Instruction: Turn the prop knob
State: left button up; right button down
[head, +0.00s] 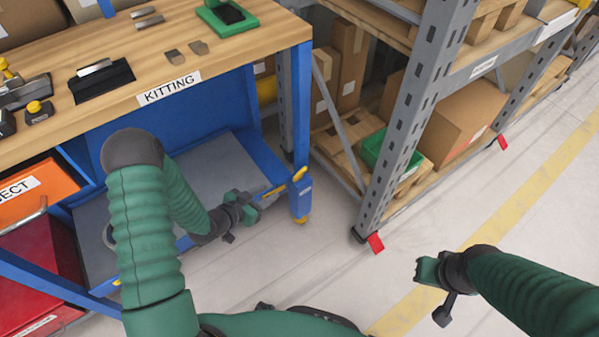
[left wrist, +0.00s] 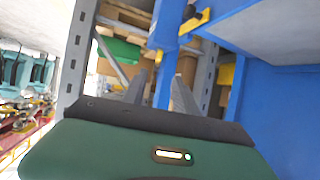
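No part is labelled as the prop knob. A yellow, knob-like end (head: 299,174) of a thin yellow rod sits at the corner post of the blue kitting bench. A yellow piece on blue metal also shows in the left wrist view (left wrist: 196,21). My left gripper (head: 268,197) is beside that corner post, just below and left of the yellow end. In the left wrist view, its two grey fingers (left wrist: 158,92) stand apart with nothing between them. I cannot tell whether it touches the rod. My right gripper (head: 424,271) is over the open floor; its fingers are unclear.
The kitting bench top (head: 125,52) holds trays, small metal parts and a green fixture (head: 227,17). A grey lower shelf (head: 215,172) lies under it. A grey rack post (head: 405,120) stands right of the bench, with boxes and a green bin (head: 378,152).

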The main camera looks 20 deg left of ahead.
pick_arm(q)
jog(key=b, duration=0.8)
send_near(298, 174)
jog(key=shift+t, duration=0.3)
jog(key=x, duration=0.9)
jog(key=shift+f, duration=0.4)
jog(key=shift+w+d+r, duration=0.1)
jog(key=shift+w, duration=0.1)
jog(key=shift+c, duration=0.4)
grip_shut()
